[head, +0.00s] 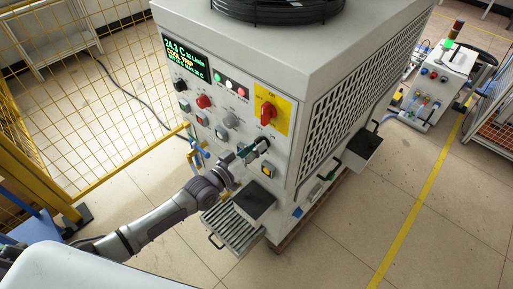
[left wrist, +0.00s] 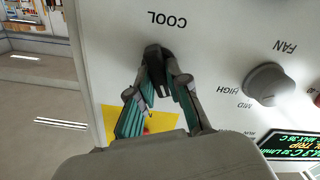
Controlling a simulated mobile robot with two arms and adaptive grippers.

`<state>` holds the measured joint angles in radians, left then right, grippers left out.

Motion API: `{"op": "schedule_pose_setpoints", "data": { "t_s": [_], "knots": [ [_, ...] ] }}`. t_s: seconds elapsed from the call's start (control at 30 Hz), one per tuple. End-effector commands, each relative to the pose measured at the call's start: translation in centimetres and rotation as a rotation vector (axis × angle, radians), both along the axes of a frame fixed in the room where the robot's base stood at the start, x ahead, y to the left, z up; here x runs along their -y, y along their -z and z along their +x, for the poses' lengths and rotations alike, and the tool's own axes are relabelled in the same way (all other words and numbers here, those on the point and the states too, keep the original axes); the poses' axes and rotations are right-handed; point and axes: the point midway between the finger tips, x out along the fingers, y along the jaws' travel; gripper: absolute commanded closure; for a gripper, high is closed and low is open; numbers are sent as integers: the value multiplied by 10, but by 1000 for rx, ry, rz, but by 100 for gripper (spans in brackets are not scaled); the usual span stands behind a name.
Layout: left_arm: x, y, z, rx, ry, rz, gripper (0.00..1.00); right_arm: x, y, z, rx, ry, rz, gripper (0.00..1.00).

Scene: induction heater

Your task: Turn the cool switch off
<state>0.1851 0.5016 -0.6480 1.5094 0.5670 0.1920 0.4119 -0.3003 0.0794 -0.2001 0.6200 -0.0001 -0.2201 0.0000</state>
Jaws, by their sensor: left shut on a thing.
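The cool switch is a small black knob (left wrist: 157,55) under the upside-down word COOL in the left wrist view. In the head view the knob (head: 263,144) is on the front panel of the grey heater cabinet (head: 290,75), below the red rotary switch (head: 267,112) on its yellow plate. My left gripper (head: 252,151) reaches the panel from the left and is shut on the knob. In the left wrist view its fingers (left wrist: 160,78) sit on either side of the knob and partly hide it. My right gripper is not in view.
A grey FAN knob (left wrist: 267,84) is beside the cool switch in the left wrist view. A display (head: 187,60), lamps and buttons fill the panel above my arm. A black box (head: 254,199) sticks out below. A yellow mesh fence (head: 60,90) stands at left.

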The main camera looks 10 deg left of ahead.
Motion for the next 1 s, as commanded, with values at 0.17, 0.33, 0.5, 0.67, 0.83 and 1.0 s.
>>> {"op": "schedule_pose_setpoints", "data": {
  "t_s": [0.17, 0.33, 0.5, 0.67, 0.83, 1.0],
  "knots": [
    [-1, -1, 1, -25, 0, -50, 100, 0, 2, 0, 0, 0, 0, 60],
    [-1, -2, 1, -36, 0, -68, 100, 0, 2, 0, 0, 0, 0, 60],
    [-1, -2, 1, -38, -1, -74, 100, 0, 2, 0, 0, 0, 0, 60],
    [-1, -2, 1, -38, -1, -74, 100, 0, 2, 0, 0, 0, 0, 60],
    [-1, -2, 1, -38, -1, -74, 65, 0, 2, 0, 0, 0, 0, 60],
    [-1, -1, 1, -39, -1, -72, 58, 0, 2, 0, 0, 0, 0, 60]
  ]
}}
